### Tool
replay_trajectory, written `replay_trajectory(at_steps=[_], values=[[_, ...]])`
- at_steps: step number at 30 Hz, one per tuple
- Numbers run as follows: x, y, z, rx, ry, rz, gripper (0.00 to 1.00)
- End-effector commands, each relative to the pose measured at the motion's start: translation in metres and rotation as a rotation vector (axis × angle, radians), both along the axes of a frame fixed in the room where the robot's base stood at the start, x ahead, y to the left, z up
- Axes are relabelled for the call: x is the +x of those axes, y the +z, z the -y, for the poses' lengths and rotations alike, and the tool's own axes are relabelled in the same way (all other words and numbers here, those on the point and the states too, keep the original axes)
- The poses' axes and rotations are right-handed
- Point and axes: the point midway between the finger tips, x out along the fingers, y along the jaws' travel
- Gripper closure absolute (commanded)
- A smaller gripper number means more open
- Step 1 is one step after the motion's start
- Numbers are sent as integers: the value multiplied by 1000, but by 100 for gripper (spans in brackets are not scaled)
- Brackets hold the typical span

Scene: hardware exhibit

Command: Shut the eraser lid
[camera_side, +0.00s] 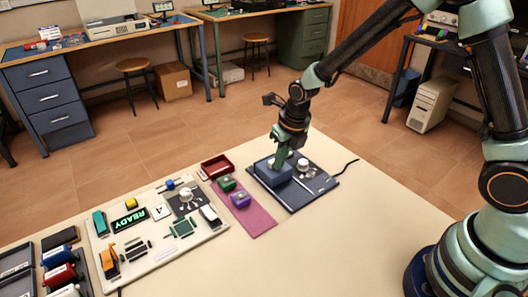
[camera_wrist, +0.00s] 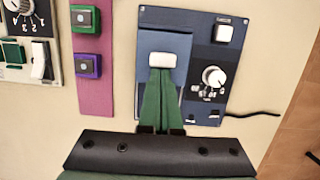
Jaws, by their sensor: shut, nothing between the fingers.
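The eraser is a dark blue panel (camera_side: 318,184) with a raised blue box, its lid part (camera_side: 268,176), on its left side. In the wrist view the lid part (camera_wrist: 150,28) is a blue rectangle with a white block (camera_wrist: 162,60) on it. My gripper (camera_side: 280,166) points down over the box, its green fingers together and empty. In the wrist view my fingertips (camera_wrist: 161,72) are right at the white block's near edge. I cannot tell whether they touch it. My fingers hide part of the box, and I cannot tell how far the lid is open.
On the eraser's right side are a white knob (camera_wrist: 214,76) and a white square button (camera_wrist: 224,33). A purple strip (camera_side: 258,222) with green and purple button boxes lies to the left, near a red tray (camera_side: 216,166). A white control board (camera_side: 158,256) lies further left. The table's front right is clear.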

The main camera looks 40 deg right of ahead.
Motion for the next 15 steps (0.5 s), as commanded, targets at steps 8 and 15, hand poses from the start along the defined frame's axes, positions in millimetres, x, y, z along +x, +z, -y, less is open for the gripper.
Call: replay_trajectory(at_steps=[8, 15], values=[[4, 0, 0, 0, 0, 4, 100], [3, 1, 0, 1, 0, 7, 100]])
